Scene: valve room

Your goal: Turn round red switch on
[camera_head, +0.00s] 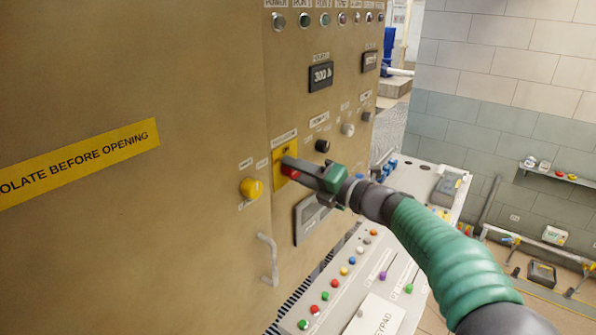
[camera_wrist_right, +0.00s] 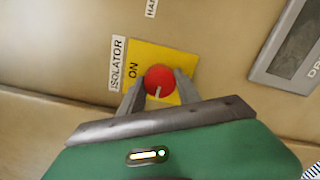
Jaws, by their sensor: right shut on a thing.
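The round red switch (camera_wrist_right: 160,81) sits on a yellow plate (camera_wrist_right: 146,58) marked "ON", beside a label reading "ISOLATOR", in the right wrist view. In the head view the red switch (camera_head: 291,173) shows partly behind my gripper, on its yellow plate (camera_head: 279,158) on the tan cabinet. My right gripper (camera_head: 290,166) reaches the switch from the right. In the right wrist view its two fingers (camera_wrist_right: 158,88) are shut on the red switch, one on each side. A pale line on the switch face shows near its lower edge. My left gripper is not in view.
A yellow knob (camera_head: 251,188) is left of the switch, and a metal handle (camera_head: 268,260) is below. A sloping console (camera_head: 345,285) with several coloured buttons stands below right. A dark knob (camera_head: 322,146) and a display (camera_head: 321,76) are above.

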